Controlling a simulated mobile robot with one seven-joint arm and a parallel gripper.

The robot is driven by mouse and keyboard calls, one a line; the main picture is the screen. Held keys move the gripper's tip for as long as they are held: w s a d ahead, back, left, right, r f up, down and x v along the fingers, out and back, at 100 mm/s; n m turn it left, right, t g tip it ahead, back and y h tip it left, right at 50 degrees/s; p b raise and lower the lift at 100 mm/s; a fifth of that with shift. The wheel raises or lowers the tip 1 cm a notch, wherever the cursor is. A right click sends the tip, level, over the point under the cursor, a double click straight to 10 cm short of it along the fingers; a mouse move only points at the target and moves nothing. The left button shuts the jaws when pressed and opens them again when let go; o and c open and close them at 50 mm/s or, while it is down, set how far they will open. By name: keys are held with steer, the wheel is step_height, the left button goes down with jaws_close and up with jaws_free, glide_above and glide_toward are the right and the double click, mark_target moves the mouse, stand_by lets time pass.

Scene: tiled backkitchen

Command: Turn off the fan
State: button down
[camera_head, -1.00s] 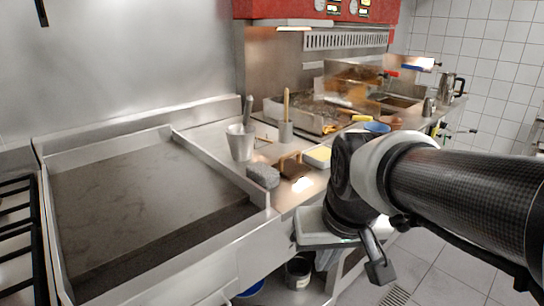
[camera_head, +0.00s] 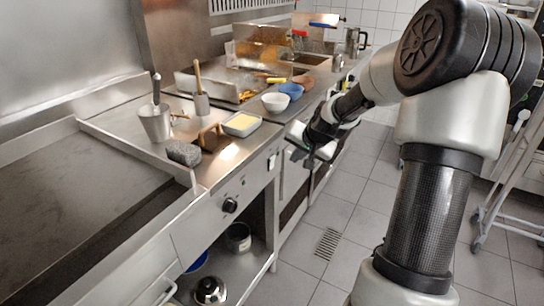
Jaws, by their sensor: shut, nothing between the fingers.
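No fan and no fan switch can be made out in the current head view. A slotted metal vent (camera_head: 245,4) shows at the top edge, cut off by the frame. My gripper (camera_head: 300,152) is in front of the counter's front edge, right of the food tray, and appears clear of it. Its fingers are small and dark in the picture. It is shut with nothing in it. My arm fills much of the right side.
A black knob (camera_head: 230,205) is on the front. A wheeled rack (camera_head: 510,185) stands right.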

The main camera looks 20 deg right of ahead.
steer(key=shift+w+d, duration=0.1)
steer(key=shift+d, duration=0.1)
steer(key=shift+f, duration=0.1)
steer(key=b, duration=0.3)
glide_toward(272, 163)
steer(key=x, duration=0.4)
steer(key=d+x, duration=0.1)
steer(key=x, duration=0.1)
